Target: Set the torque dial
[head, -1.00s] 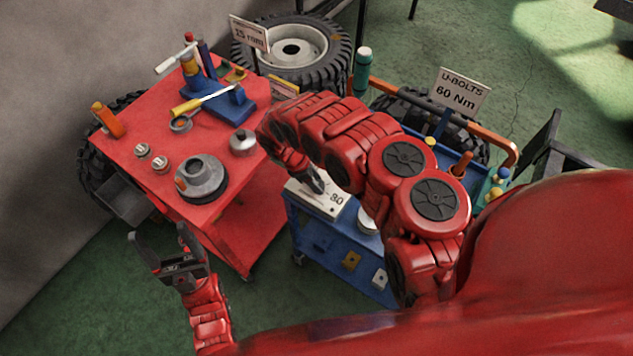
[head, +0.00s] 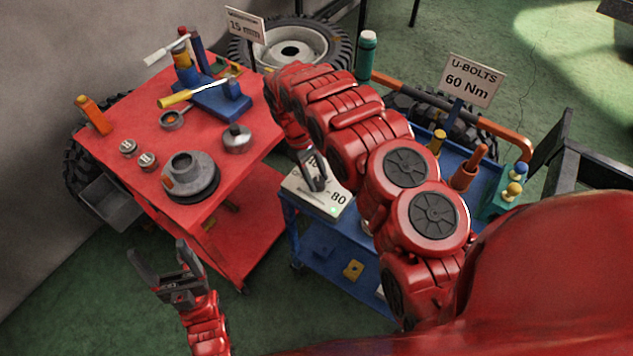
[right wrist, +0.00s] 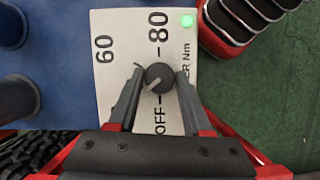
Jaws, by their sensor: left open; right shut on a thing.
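The torque dial (right wrist: 159,75) is a dark round knob on a white panel (right wrist: 120,110) marked OFF, 60 and 80. My right gripper (head: 315,183) is at this panel in the head view. In the right wrist view its fingers are shut on the knob, one on each side. A light line on the knob slants to the lower left; I cannot tell the exact setting. A green light (right wrist: 187,20) is lit beside the 80. A sign (head: 473,80) reads "U-BOLTS 60 Nm". My left gripper (head: 166,262) is open and empty, left of the red cart's lower front.
The red cart (head: 110,135) at left carries a round grey part (head: 191,176), a yellow-handled tool (head: 178,98) and other small parts. The panel sits on the blue cart (head: 350,245), which has an orange handle (head: 522,146). Tyres stand behind both carts.

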